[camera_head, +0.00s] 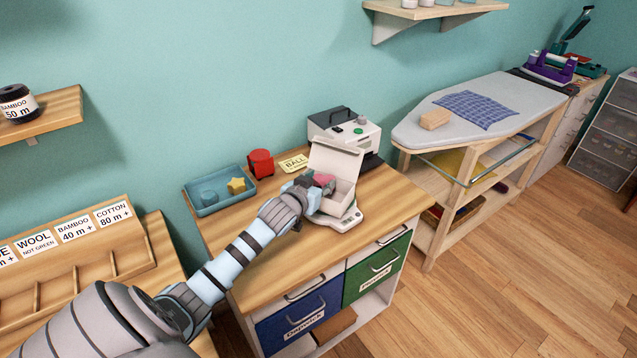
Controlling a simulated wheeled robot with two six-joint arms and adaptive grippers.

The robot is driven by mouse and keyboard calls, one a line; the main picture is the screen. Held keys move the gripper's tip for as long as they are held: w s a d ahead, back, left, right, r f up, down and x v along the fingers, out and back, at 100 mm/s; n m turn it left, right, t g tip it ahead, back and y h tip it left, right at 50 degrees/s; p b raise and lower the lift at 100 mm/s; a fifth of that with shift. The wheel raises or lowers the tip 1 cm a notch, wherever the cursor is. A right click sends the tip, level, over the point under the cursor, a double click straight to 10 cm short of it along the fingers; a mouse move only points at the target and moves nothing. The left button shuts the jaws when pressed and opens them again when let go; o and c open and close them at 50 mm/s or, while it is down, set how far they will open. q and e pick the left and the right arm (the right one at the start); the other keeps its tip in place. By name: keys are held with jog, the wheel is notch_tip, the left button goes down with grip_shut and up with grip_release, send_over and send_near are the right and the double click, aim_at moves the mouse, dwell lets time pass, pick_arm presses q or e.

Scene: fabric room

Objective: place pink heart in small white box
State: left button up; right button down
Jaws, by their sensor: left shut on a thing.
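The small white box (345,163) stands with its lid up on a white scale (348,219) on the wooden desk. The pink heart (323,179) shows at the opening of the box, between the fingers of my left gripper (318,184). My left gripper is shut on the pink heart, and its fingers hide part of it. The gripper and wrist cover the left side of the box. I cannot tell whether the heart touches the box floor. My right gripper is not in view.
A blue tray (212,208) with a yellow star (237,186) and a blue piece lies left of the box. A red object (261,163) and a yellow label card (293,162) are behind. A white machine (345,130) stands at the back. An ironing board (480,108) is to the right.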

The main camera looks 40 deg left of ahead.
pick_arm(q)
jog(key=shift+s+f, duration=0.15)
jog(key=shift+f, duration=0.3)
jog(key=o, duration=0.9)
jog(key=shift+d, duration=0.1)
jog(key=shift+r, duration=0.7)
jog(key=p+v, duration=0.3)
jog(key=v, duration=0.8)
jog(key=shift+s, duration=0.35)
